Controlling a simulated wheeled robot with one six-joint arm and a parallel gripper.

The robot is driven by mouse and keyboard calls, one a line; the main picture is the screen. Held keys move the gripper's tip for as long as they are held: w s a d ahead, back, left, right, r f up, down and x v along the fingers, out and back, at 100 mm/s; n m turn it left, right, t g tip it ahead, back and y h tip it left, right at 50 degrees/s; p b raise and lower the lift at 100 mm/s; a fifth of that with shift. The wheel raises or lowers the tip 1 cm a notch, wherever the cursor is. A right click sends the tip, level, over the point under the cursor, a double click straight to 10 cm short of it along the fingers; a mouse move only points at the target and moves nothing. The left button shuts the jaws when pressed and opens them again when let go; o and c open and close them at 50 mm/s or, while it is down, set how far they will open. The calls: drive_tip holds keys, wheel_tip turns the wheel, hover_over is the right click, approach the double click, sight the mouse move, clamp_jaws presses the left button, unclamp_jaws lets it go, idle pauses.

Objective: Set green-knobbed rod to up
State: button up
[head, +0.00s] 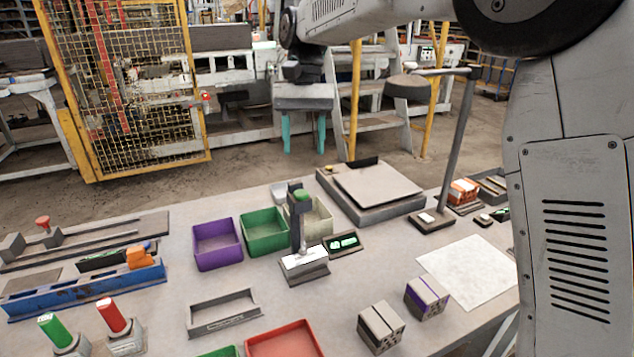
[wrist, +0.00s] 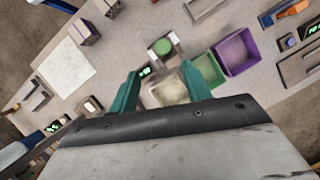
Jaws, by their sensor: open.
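A green knob (head: 302,195) sits at the top of a dark upright stand on a small grey base with a white label (head: 304,259). In the wrist view the round green knob (wrist: 162,46) shows from above, just beyond the fingertips. Its rod is mostly hidden by the stand, so I cannot tell its height setting. My gripper (head: 303,148) points down with its teal fingers apart and empty, above the knob in the head view. In the wrist view my gripper (wrist: 158,76) is open and apart from the knob.
Purple (head: 218,244), green (head: 265,232) and cream (head: 318,222) bins crowd the stand. A small display (head: 343,243) stands at its right. A tall lamp-like post (head: 450,150) rises further right. Green (head: 54,330) and red (head: 111,315) handles stand front left.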

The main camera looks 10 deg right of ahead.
sight(301, 193)
drive_tip(key=x, duration=0.8)
drive_tip(key=shift+s+a+f, duration=0.1)
drive_tip(key=shift+s+a, duration=0.15)
drive_tip(key=shift+a, duration=0.1)
drive_tip(key=shift+c, duration=0.3)
